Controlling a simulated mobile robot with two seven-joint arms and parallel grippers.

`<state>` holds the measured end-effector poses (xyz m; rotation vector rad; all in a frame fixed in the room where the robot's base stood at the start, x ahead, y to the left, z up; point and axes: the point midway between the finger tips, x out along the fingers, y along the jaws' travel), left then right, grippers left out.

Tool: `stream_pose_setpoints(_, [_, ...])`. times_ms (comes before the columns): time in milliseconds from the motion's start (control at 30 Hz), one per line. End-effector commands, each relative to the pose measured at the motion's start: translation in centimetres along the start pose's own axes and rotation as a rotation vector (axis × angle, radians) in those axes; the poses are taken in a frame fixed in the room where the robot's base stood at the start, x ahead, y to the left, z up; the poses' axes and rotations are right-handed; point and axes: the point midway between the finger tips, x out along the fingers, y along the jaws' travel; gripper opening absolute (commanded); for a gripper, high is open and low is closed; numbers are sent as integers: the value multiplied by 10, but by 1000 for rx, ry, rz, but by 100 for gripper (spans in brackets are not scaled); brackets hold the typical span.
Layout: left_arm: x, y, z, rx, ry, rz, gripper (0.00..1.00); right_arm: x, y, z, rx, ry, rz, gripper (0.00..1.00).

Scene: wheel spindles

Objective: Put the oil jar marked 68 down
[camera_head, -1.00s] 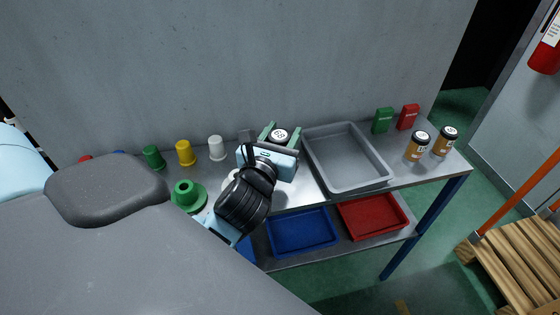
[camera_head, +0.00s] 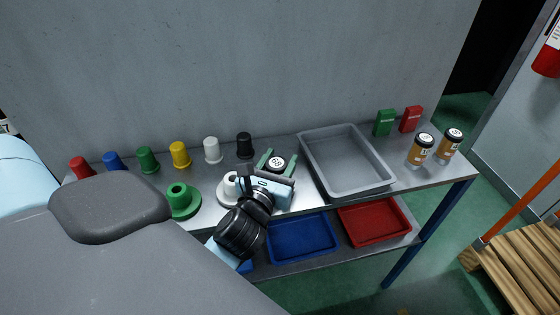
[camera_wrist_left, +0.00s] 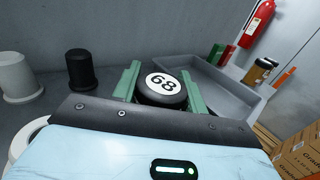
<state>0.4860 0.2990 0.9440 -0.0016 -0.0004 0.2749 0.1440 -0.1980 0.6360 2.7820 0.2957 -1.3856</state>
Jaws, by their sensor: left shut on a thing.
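The oil jar marked 68 (camera_head: 277,163) shows its black lid and white label between the green fingers of my left gripper (camera_head: 276,164). In the left wrist view the jar's lid (camera_wrist_left: 162,84) sits between the two fingers (camera_wrist_left: 162,88), and the gripper is shut on it. The jar is at the bench (camera_head: 215,216), left of the grey tray. Its lower body is hidden by my gripper, so I cannot tell whether its base touches the bench top. My right gripper is not in view.
The grey tray (camera_head: 310,174) stands just right of my gripper. A white spindle (camera_head: 229,186) and a green spindle (camera_head: 181,201) are to the left. Several coloured cups, including a black one (camera_head: 244,146), line the back. Two amber jars (camera_head: 421,150) stand at the right end.

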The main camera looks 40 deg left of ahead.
Motion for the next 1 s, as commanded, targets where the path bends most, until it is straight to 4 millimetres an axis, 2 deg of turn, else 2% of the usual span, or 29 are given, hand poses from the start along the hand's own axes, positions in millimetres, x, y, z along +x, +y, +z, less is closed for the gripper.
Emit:
stream_pose_setpoints(200, [0, 0, -4, 1, 0, 0, 17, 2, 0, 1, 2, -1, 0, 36])
stream_pose_setpoints(233, [0, 0, -4, 1, 1, 0, 45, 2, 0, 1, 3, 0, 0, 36])
stream_pose_setpoints(400, [0, 0, -3, 1, 0, 0, 64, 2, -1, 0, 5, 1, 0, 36])
stream_pose_setpoints(767, [-1, 0, 2, -1, -1, -1, 64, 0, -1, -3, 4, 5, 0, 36])
stream_pose_setpoints(867, [-14, 0, -2, 1, 3, -1, 64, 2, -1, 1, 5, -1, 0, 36])
stream_pose_setpoints(1000, [-40, 0, -3, 1, 6, -1, 64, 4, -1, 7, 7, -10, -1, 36])
